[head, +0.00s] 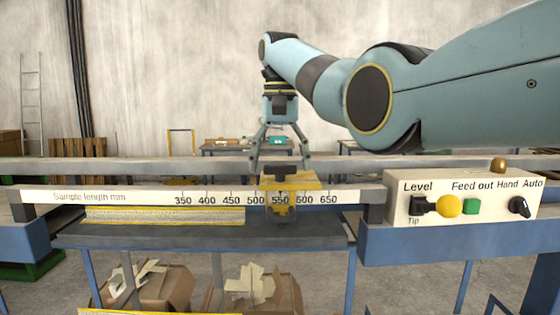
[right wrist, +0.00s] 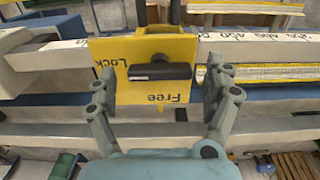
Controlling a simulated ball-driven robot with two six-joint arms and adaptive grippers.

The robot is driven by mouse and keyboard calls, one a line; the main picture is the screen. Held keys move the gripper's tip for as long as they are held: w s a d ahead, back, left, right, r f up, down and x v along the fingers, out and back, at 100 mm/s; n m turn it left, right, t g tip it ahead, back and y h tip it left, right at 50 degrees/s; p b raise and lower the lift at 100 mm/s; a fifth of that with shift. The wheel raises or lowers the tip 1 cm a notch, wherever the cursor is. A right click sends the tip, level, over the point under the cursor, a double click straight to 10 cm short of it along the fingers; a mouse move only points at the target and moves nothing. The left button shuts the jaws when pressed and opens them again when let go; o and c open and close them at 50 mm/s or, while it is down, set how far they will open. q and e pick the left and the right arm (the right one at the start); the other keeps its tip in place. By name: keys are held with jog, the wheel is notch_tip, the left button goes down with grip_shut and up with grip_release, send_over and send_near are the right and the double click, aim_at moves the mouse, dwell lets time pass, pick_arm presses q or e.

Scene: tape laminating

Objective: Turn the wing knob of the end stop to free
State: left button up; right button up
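The end stop (head: 307,184) is a yellow block on the white length rail, near the 550 mark. Its yellow top plate (right wrist: 130,92) fills the middle of the right wrist view, with "Lock" and "Free" printed upside down. The black wing knob (right wrist: 160,72) sits on this plate, its bar lying crosswise in that view, one end near "Lock". In the head view the knob (head: 280,173) is small and dark. My right gripper (head: 280,160) points down over the end stop. Its fingers (right wrist: 162,83) are spread on both sides of the plate, with nothing between them gripped. My left gripper is out of view.
The white rail (head: 120,195) carries a printed scale. A control box (head: 440,185) with a yellow knob and green button stands at the right. A yellow-edged strip (head: 165,215) lies on the dark table. Boxes (head: 165,290) with scraps stand below.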

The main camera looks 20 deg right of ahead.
jog(key=c, duration=1)
jog(key=n, duration=0.4)
jog(key=shift+n, duration=0.3)
jog(key=n, duration=0.4)
jog(key=shift+n, duration=0.3)
jog(key=n, duration=0.4)
jog(key=shift+n, duration=2.4)
